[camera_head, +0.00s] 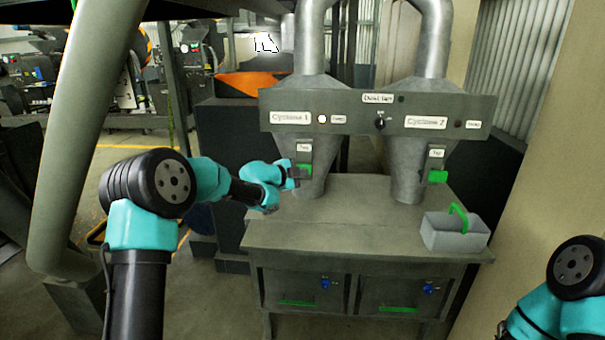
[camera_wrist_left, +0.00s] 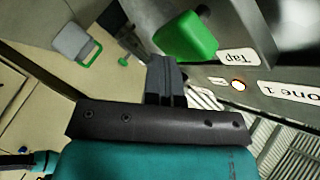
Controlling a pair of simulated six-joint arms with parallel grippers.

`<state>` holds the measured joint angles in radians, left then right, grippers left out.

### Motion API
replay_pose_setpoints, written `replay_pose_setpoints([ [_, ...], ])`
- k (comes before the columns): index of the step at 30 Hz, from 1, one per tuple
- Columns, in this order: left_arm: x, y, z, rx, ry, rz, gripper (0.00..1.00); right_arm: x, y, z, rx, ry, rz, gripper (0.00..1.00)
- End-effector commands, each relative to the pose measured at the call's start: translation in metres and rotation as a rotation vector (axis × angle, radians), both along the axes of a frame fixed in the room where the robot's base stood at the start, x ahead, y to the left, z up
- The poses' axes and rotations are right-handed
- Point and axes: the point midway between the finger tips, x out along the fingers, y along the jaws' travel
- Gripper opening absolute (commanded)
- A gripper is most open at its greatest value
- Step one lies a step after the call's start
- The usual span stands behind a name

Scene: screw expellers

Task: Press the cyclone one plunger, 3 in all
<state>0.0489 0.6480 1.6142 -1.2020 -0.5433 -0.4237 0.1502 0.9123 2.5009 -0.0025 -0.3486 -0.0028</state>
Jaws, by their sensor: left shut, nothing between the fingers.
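The cyclone one plunger (camera_head: 303,170) is a green block under a "Tap" label on the left metal cyclone (camera_head: 315,187). It also shows large in the left wrist view (camera_wrist_left: 187,38). My left gripper (camera_head: 293,179) is shut and empty, close beside the plunger in the head view. In the left wrist view its dark fingers (camera_wrist_left: 166,77) are just below the green block; whether they touch it I cannot tell. The lamp (camera_head: 322,118) by the "Cyclone 1" label is lit whitish. My right gripper is out of view; only part of that arm shows at lower right.
The cyclone two plunger (camera_head: 438,176) is green too, on the right cyclone. A grey bin with a green handle (camera_head: 441,233) stands on the right of the metal cabinet (camera_head: 345,240). The control panel (camera_head: 375,103) spans both cyclones. The cabinet top's middle is clear.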

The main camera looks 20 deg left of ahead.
Motion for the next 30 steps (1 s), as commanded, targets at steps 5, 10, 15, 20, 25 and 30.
replay_pose_setpoints([
  [5,0.0018,0.0005,0.0000,0.000,0.000,0.000,0.00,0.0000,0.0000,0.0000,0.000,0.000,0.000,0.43],
  [10,0.0034,0.0007,-0.0003,0.000,0.000,0.000,0.00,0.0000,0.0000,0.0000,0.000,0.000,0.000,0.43],
  [15,0.0049,0.0008,-0.0006,0.000,0.001,-0.001,0.00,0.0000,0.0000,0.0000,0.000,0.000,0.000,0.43],
  [20,0.0063,0.0011,-0.0007,0.001,0.001,0.000,0.00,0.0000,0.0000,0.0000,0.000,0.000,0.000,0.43],
  [25,0.0079,0.0015,-0.0006,0.000,0.000,0.001,0.00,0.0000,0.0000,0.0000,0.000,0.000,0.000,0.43],
  [30,0.0084,0.0017,-0.0005,0.000,0.000,0.001,0.00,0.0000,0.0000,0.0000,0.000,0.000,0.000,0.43],
])
